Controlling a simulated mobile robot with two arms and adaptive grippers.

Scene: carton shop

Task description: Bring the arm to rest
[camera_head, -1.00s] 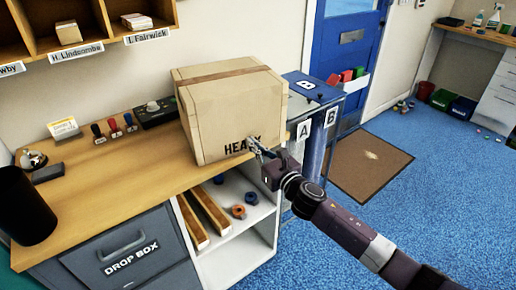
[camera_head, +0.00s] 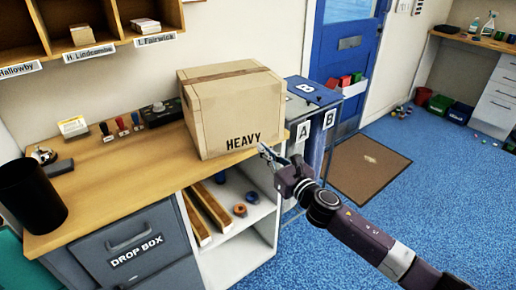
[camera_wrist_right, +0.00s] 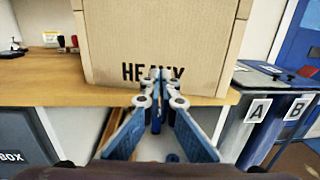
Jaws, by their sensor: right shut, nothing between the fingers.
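My right arm comes in from the lower right in the head view. My right gripper (camera_head: 266,152) is shut and empty, in front of the counter's right end. A large cardboard carton marked HEAVY (camera_head: 232,112) stands upright on the counter just beyond it. In the right wrist view the closed fingertips (camera_wrist_right: 157,78) point at the front face of the carton (camera_wrist_right: 160,35) and cover part of its lettering. A gap seems to lie between the fingertips and the carton in the head view. My left gripper is not in view.
The wooden counter (camera_head: 110,178) holds a black bin (camera_head: 30,195), several stamps and a dark device (camera_head: 161,112). Below are the drop box (camera_head: 135,245) and an open shelf (camera_head: 245,222). Blue bins marked A and B (camera_head: 312,90) stand right of the carton.

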